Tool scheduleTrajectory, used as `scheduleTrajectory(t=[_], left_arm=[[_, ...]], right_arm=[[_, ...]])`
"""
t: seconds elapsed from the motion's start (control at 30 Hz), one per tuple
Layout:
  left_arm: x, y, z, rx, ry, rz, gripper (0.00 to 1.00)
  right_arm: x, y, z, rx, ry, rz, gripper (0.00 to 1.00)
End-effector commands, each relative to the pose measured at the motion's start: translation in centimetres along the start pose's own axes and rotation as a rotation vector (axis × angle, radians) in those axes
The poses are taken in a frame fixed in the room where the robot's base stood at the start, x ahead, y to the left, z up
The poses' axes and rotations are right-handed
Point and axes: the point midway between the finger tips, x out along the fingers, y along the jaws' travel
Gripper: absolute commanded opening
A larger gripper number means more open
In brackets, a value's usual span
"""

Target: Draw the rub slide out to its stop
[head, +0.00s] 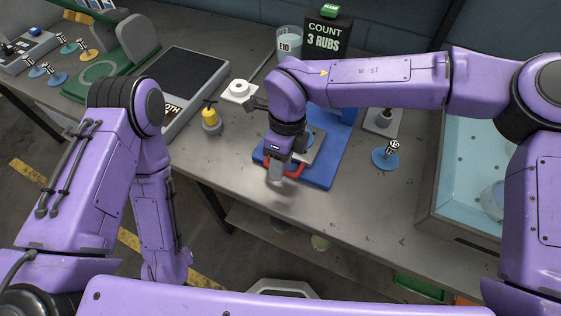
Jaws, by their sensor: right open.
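The rub device has a flat blue base (322,178) on the grey bench, near its front edge. A grey plate (316,152) lies on the base, partly hidden behind my right wrist. A red handle (297,170) sticks out at the front of the device. My right gripper (277,174) points down over the front left of the blue base, at the left part of the red handle. It is open; whether the fingers straddle or touch the handle is hard to tell. My left arm hangs at the left, and its gripper is out of sight.
A yellow-topped bottle (210,118) and a white square piece (240,91) are left of the device. A beaker marked E10 (289,42) and a "COUNT 3 RUBS" sign (326,38) stand behind. A blue disc stand (386,157) and a pale-blue basin (462,160) are at the right.

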Motion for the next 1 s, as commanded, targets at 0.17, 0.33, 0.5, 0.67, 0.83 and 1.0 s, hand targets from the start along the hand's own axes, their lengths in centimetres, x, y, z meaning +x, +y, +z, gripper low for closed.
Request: scheduleTrajectory(t=[0.17, 0.33, 0.5, 0.67, 0.83, 1.0], left_arm=[[0.9, 0.1, 0.4, 0.0, 0.0, 0.0, 0.56], [1.4, 0.1, 0.6, 0.0, 0.0, 0.0, 0.56], [1.6, 0.1, 0.7, 0.0, 0.0, 0.0, 0.56], [1.6, 0.1, 0.6, 0.0, 0.0, 0.0, 0.56], [1.6, 0.1, 0.6, 0.0, 0.0, 0.0, 0.56], [1.6, 0.1, 0.6, 0.0, 0.0, 0.0, 0.56]], right_arm=[[-3.4, -0.1, 0.2, -0.001, -0.004, -0.006, 0.4], [-7.4, 0.1, 0.3, -0.003, -0.001, -0.002, 0.4], [-9.7, 0.2, 0.4, -0.004, 0.001, -0.001, 0.4], [-10.1, 0.3, 0.3, -0.005, 0.003, 0.001, 0.4], [-10.1, 0.3, 0.3, -0.005, 0.003, 0.001, 0.4], [-10.0, 0.2, 0.3, -0.005, 0.003, 0.0, 0.4]])
